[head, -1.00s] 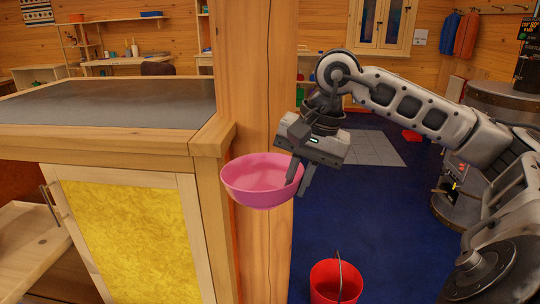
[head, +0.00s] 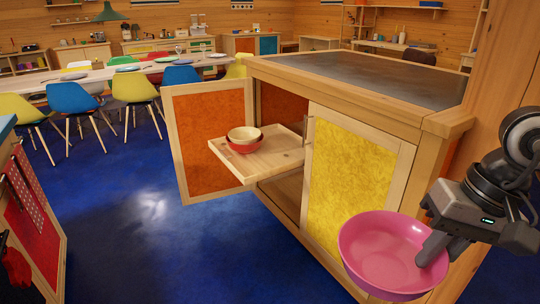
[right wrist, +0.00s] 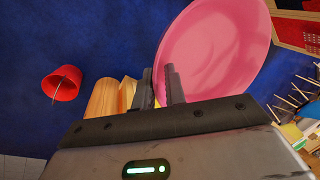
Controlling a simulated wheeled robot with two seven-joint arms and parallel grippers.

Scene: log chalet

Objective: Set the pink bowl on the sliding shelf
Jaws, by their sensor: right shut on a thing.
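The pink bowl (head: 385,252) is held at the lower right of the head view, in front of the cabinet's yellow door. My right gripper (head: 432,250) is shut on the bowl's right rim. In the right wrist view the bowl (right wrist: 215,45) fills the upper middle, with the gripper fingers (right wrist: 165,85) at its edge. The sliding shelf (head: 262,163) is a pale wooden tray pulled out of the cabinet. A cream bowl in a red bowl (head: 245,141) sits on its left part; its right part is bare. My left gripper is not in view.
An open orange door (head: 210,140) stands left of the shelf. The yellow door (head: 350,175) and a wooden post (head: 495,90) are close to the held bowl. Blue floor (head: 150,220) lies clear at left. A red bucket (right wrist: 62,83) shows in the right wrist view.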

